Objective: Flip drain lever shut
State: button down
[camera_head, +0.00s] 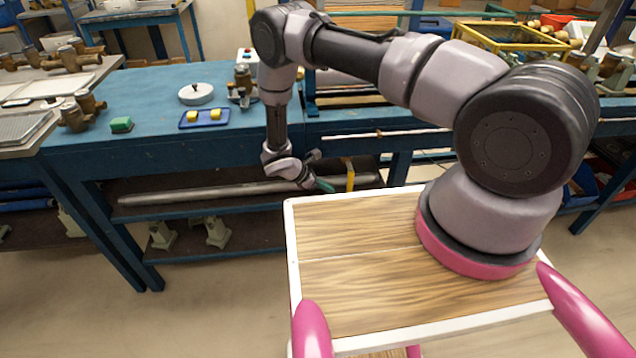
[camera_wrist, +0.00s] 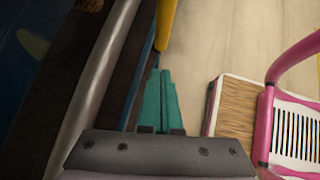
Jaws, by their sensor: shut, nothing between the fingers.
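A short yellow bar (camera_head: 350,176), likely the drain lever, stands roughly upright at the front of the blue bench, by the right end of a long grey pipe (camera_head: 220,193). In the wrist view the yellow bar (camera_wrist: 167,25) runs down from the top edge, and its upper part is out of frame. My gripper (camera_head: 325,186) is low before the bench front, just left of the bar. In the wrist view its teal fingers (camera_wrist: 160,98) are together and empty, with the tips just short of the bar's visible end. I cannot tell whether they touch it.
The blue bench (camera_head: 160,150) holds a blue tray (camera_head: 205,118) with yellow blocks, a round white disc (camera_head: 196,94) and a green block (camera_head: 121,125). Grey stands (camera_head: 217,232) sit on the low shelf. My wood-topped base is close to the bench. Bare floor lies at left.

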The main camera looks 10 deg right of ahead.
aim_at(349, 179)
jog(key=shift+w+d+f, duration=0.1)
jog(key=shift+w+d, duration=0.1)
jog(key=shift+d, duration=0.85)
jog(key=shift+w+d, duration=0.2)
jog(key=shift+d, duration=0.85)
